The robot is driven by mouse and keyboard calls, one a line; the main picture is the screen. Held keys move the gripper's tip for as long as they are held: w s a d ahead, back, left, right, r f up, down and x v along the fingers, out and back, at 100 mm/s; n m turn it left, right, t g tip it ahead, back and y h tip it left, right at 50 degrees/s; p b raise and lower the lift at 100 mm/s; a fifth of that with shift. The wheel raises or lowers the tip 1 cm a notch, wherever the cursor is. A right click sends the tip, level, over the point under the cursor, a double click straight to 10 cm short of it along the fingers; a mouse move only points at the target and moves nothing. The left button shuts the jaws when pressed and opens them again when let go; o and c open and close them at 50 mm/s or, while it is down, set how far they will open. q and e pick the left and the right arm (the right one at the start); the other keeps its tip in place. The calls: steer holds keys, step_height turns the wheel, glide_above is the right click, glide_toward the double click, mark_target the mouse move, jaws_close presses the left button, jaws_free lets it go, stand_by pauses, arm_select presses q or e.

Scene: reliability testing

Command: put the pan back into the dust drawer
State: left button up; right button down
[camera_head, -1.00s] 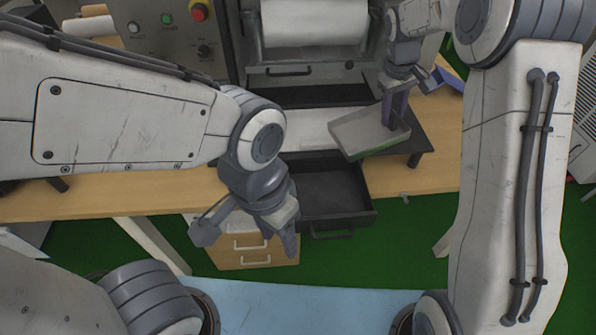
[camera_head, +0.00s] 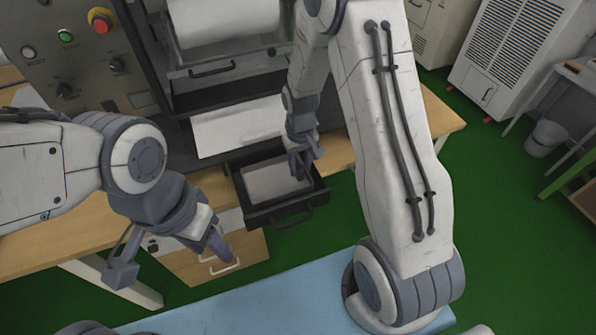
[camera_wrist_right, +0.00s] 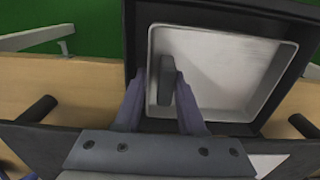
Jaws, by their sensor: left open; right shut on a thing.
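The pan (camera_head: 268,184) is a shallow, light grey rectangular tray. It sits within the walls of the open black dust drawer (camera_head: 262,217), which is pulled out at the front of the machine. I cannot tell whether the pan touches the drawer floor. My left gripper (camera_head: 172,258) is open and empty, left of the drawer.
The machine with a white roll (camera_head: 222,22) and a control panel (camera_head: 75,50) stands behind the drawer. A wooden bench (camera_head: 60,240) runs beneath it.

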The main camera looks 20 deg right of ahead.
steer(key=shift+f, duration=1.3)
steer(key=c, duration=0.8)
jaws_free()
steer(key=shift+o, duration=0.2)
step_height(320, 180, up, 12)
steer(key=shift+f, duration=0.15)
steer(key=s+a+r+n, duration=0.2)
steer(key=s+a+r, duration=0.1)
steer(key=s, duration=0.5)
steer(key=s+a+r+n, duration=0.2)
steer(key=s+a+r, duration=0.1)
steer(key=s+a, duration=0.3)
steer(key=s+a+r+n+y, duration=0.1)
steer(key=s+a+r+n, duration=0.2)
steer(key=s, duration=0.6)
steer(key=shift+s+a, duration=0.35)
steer(key=shift+a, duration=0.75)
